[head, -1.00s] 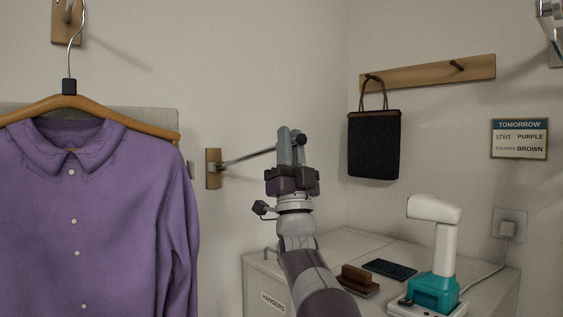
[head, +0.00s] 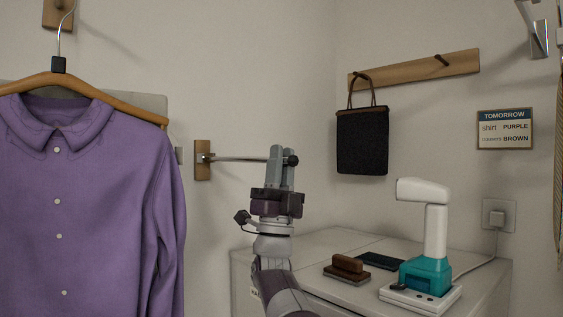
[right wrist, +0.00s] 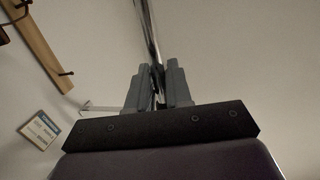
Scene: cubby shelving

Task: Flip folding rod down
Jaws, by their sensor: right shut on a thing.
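The folding rod (head: 238,159) is a thin metal bar with a dark knob at its free end, hinged to a wooden wall plate (head: 202,160). In the head view it sticks out roughly level to the right. My right gripper (head: 282,162) is shut on the rod near its knob end, fingers pointing up. In the right wrist view the gripper (right wrist: 158,88) has the shiny rod (right wrist: 149,30) between its fingers. My left gripper is in neither view.
A purple shirt (head: 90,190) hangs on a wooden hanger at left. A dark bag (head: 362,140) hangs from a peg rail (head: 415,68). A white cabinet (head: 330,243) below holds a brush (head: 347,268), a dark flat item (head: 380,260) and a white-and-teal device (head: 427,250).

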